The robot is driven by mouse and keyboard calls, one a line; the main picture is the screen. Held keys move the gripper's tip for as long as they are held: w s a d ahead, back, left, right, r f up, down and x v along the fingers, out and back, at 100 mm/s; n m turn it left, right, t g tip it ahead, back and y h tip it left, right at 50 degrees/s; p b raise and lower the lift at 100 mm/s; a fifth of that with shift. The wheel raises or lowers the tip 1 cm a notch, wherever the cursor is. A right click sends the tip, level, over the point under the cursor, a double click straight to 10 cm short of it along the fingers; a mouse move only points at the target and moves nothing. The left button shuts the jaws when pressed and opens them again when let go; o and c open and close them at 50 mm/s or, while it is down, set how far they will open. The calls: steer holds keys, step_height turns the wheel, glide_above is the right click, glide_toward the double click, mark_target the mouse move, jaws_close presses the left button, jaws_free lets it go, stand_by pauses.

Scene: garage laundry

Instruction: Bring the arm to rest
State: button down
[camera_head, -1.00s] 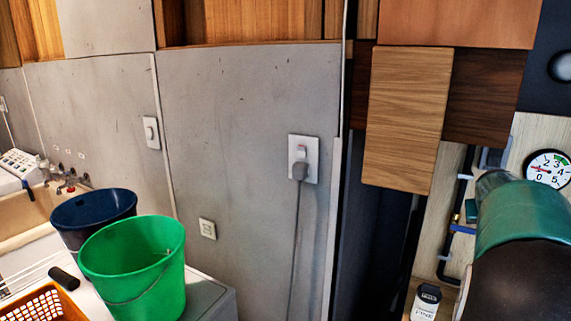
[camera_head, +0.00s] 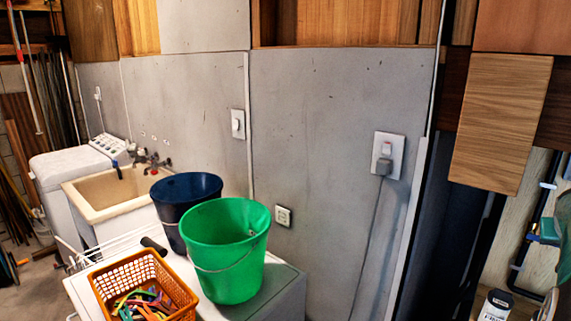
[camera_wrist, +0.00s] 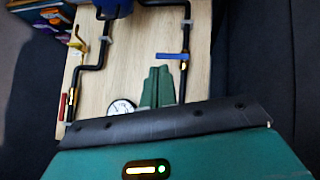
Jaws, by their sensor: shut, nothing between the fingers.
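My gripper (camera_wrist: 158,86) shows in the wrist view as two teal fingers side by side with no gap seen between them and nothing held. A dark band and my teal wrist housing with a lit indicator fill the lower part of that view. Beyond the fingers is a pale wooden board (camera_wrist: 125,55) with black pipes, a blue lever handle (camera_wrist: 172,56) and a round gauge (camera_wrist: 121,107) partly hidden by my wrist. I cannot tell how far the fingers are from the board.
A green bucket (camera_head: 225,265), a dark blue bucket (camera_head: 180,190) and an orange basket (camera_head: 120,275) with colourful pegs stand on a white top. A sink (camera_head: 110,195) and a white washer (camera_head: 65,170) are at left. A wooden cabinet door (camera_head: 500,120) hangs at upper right.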

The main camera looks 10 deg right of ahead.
steer(key=w+a+n+t+y, duration=0.1)
steer(key=w+a+n+y, duration=0.1)
steer(key=a, duration=1.2)
steer(key=w+a+n+t+y, duration=0.1)
steer(key=w+a+n+y, duration=0.1)
steer(key=a, duration=1.2)
steer(key=s+a+f+n+y, duration=0.1)
steer(key=s+a, duration=0.3)
steer(key=a, duration=0.4)
steer(key=s+a+f+n+y, duration=0.1)
steer(key=s+a+f, duration=0.3)
steer(key=a, duration=0.4)
steer(key=s+a+f+n+y, duration=0.2)
steer(key=s+a, duration=0.3)
steer(key=a, duration=0.4)
steer(key=shift+s+f+g, duration=0.25)
steer(key=shift+s+g, duration=0.05)
steer(key=shift+g, duration=0.1)
steer(key=shift+d, duration=0.2)
